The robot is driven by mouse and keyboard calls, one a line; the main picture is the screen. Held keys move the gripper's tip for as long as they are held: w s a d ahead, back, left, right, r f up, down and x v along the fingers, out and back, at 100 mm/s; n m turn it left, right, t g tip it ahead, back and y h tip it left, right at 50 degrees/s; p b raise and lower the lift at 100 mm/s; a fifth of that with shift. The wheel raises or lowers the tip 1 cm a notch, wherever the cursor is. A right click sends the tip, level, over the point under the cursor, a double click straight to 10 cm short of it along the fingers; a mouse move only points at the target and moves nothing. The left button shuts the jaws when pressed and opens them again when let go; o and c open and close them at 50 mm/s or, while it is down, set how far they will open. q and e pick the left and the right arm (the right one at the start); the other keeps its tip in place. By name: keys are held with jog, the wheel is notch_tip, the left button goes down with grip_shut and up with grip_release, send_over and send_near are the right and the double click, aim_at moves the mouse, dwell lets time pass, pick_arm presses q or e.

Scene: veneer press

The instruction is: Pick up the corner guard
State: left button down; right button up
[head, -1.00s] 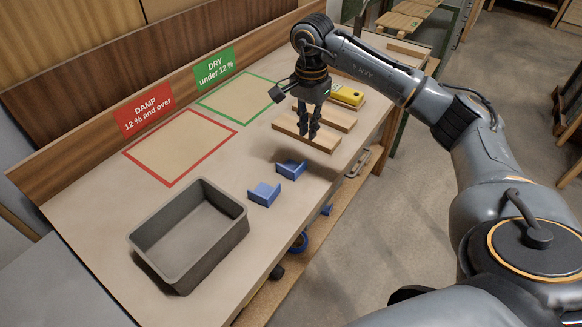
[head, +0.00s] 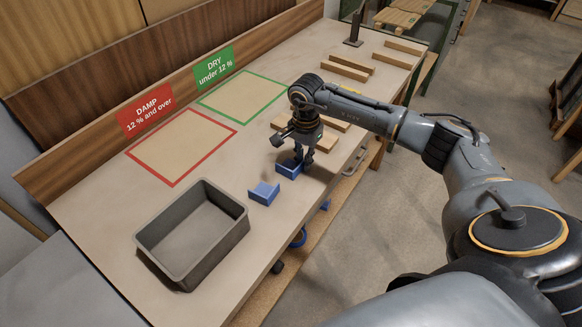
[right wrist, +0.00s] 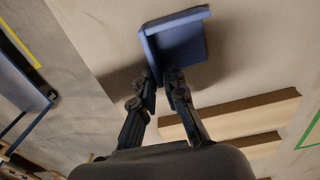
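Two blue L-shaped corner guards lie on the bench. The farther corner guard (head: 288,166) is at my right gripper (head: 303,160); it also shows in the right wrist view (right wrist: 182,42). The nearer corner guard (head: 263,194) lies apart, close to the grey bin. My right gripper points down, its fingertips (right wrist: 162,76) on either side of the farther guard's near edge with a narrow gap between them. The guard still rests on the bench. Whether the fingers touch it is hard to see. My left gripper is out of view.
A grey open bin (head: 178,258) stands at the front left. Wooden strips (head: 335,123) lie just beyond the gripper, partly hidden by my arm. Red-outlined (head: 182,147) and green-outlined (head: 243,97) areas are empty. The bench's front edge is close to the guards.

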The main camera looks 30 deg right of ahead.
grip_shut()
jog(key=shift+r, duration=0.1)
